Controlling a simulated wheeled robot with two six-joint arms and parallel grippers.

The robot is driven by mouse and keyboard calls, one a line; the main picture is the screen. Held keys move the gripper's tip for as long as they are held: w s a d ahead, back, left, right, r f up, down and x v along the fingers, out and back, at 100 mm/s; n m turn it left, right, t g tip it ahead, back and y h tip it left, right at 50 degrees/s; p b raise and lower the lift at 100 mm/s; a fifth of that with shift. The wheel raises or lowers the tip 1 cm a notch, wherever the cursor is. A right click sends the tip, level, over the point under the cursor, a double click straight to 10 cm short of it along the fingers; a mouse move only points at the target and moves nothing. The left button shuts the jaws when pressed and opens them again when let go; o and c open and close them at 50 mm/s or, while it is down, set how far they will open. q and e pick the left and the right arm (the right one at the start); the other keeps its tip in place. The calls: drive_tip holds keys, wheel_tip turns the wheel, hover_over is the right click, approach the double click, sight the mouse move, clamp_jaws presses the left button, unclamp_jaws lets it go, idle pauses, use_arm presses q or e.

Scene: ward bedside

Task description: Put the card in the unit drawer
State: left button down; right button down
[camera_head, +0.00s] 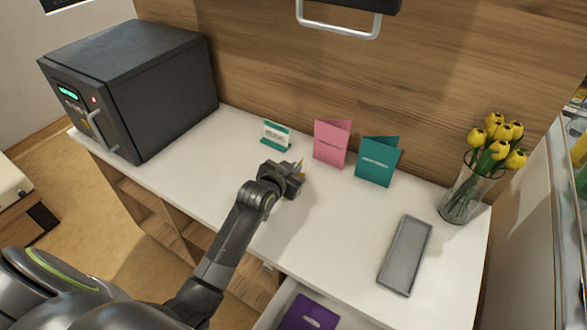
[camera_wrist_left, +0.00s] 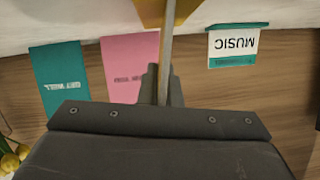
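My left gripper (camera_head: 298,168) is over the white top, in front of the small sign and the pink card. Its fingers are closed together on a thin thing seen edge-on in the left wrist view, a greyish strip with yellow (camera_wrist_left: 150,12) flaring at its far end. It looks like a yellow card; only a small yellow bit shows in the head view. A pink folded card (camera_head: 331,144) and a teal folded card (camera_head: 376,161) stand at the back. The open unit drawer (camera_head: 284,295) is at the front, with a purple flat item (camera_head: 308,314) inside. My right gripper is out of view.
A small MUSIC sign (camera_head: 275,135) stands left of the pink card. A dark safe (camera_head: 140,85) fills the left end. A vase of yellow tulips (camera_head: 466,190) and a grey tray (camera_head: 406,256) are at the right. The white top (camera_head: 190,165) is clear beside the safe.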

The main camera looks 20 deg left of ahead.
use_arm(q)
drive_tip(key=c, duration=2.1)
unclamp_jaws()
drive_tip(key=shift+f, duration=0.15)
drive_tip(key=o, duration=0.5)
